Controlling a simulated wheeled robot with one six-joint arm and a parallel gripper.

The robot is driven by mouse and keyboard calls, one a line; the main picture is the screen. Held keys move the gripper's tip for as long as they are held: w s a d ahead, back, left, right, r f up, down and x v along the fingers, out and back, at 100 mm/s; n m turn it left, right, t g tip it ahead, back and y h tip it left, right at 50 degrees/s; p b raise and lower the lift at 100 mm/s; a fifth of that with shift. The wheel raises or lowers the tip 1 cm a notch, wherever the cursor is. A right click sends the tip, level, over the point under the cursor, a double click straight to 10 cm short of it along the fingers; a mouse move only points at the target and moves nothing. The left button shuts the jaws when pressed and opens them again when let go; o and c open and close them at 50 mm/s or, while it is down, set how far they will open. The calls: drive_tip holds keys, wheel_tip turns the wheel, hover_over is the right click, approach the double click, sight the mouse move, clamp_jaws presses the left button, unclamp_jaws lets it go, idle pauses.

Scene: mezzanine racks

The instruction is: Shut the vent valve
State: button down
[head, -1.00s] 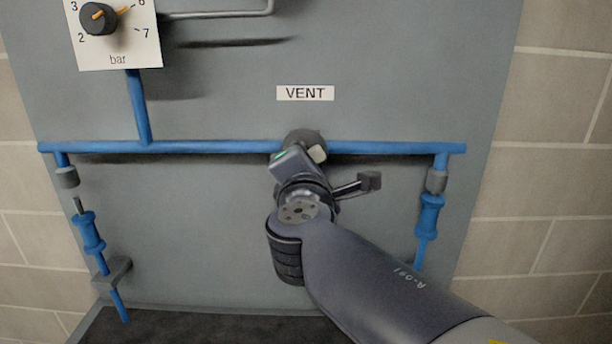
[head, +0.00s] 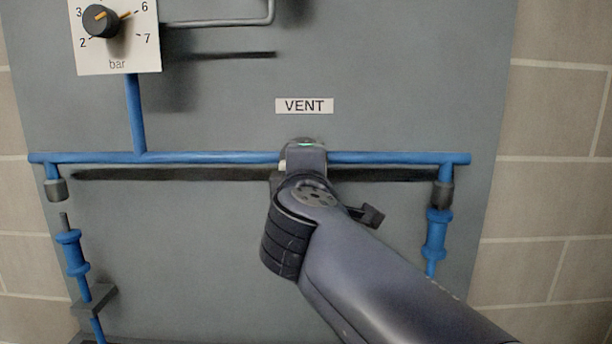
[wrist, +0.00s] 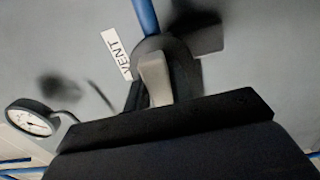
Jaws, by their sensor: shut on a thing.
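The vent valve (head: 301,141) sits on the blue pipe just under the white VENT label (head: 304,106). Only the top edge of its round grey body shows in the head view, above my gripper (head: 303,160). In the wrist view the valve's dark round body (wrist: 181,68) stands on the pipe beside the label (wrist: 116,54). My gripper is at the front of the valve and shut on its handle.
The blue pipe (head: 210,157) runs across the grey panel (head: 400,60). A dial knob (head: 101,20) is at the upper left. Blue fittings hang at the left (head: 75,252) and right (head: 436,235). A round gauge (wrist: 31,117) shows in the wrist view.

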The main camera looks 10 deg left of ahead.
idle(0.4)
drive_tip(key=c, duration=1.2)
unclamp_jaws()
drive_tip(key=shift+c, duration=0.2)
drive_tip(key=p+v, duration=0.1)
drive_tip(key=v, duration=0.9)
drive_tip(key=shift+s, duration=0.35)
drive_tip(key=shift+d, duration=0.15)
drive_tip(key=b+x, duration=0.1)
drive_tip(key=x, duration=1)
drive_tip(key=shift+s, duration=0.15)
